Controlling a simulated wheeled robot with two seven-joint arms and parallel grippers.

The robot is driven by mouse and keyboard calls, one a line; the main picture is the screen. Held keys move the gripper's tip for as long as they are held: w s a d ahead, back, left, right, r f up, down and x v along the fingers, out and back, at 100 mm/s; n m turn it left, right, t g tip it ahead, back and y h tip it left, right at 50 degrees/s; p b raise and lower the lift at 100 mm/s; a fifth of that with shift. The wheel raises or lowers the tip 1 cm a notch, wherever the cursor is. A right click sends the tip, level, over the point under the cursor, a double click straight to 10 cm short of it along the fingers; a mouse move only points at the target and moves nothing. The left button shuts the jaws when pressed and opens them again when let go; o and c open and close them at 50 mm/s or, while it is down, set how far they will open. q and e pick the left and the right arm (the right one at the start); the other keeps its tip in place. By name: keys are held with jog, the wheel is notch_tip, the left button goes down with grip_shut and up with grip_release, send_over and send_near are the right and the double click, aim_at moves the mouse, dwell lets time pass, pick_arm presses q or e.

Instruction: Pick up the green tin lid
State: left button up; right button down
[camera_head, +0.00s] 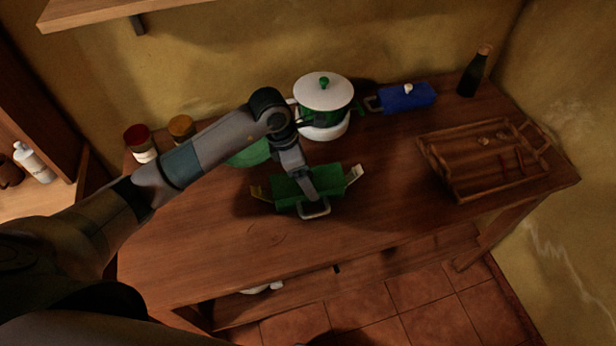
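A green rectangular piece (286,190), which looks like the green tin lid, is on the wooden counter near its front middle. My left arm reaches in from the left and bends down over it. The end of my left gripper (309,192) overlaps the middle of the green piece. My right gripper is not in view.
Behind stand a white and green lidded pot (323,94), a blue tin (407,97) and a dark bottle (473,74). A wooden tray (463,190) is at right. Two jars (139,142) and a green round thing (250,154) are near my arm. The front left counter is clear.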

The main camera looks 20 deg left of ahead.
aim_at(309, 175)
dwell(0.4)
pick_arm(q)
jog(key=c, duration=1.2)
jog(key=shift+o, duration=0.2)
jog(key=shift+r+b, duration=0.5)
jog(key=shift+b, duration=0.05)
jog(key=r+b, duration=0.2)
jog(key=r, duration=0.1)
jog(key=shift+d, duration=0.4)
jog(key=d+r+b, duration=0.4)
jog(key=d+r, duration=0.3)
jog(key=d, duration=0.4)
jog(key=shift+b, duration=0.3)
jog(key=shift+s, duration=0.15)
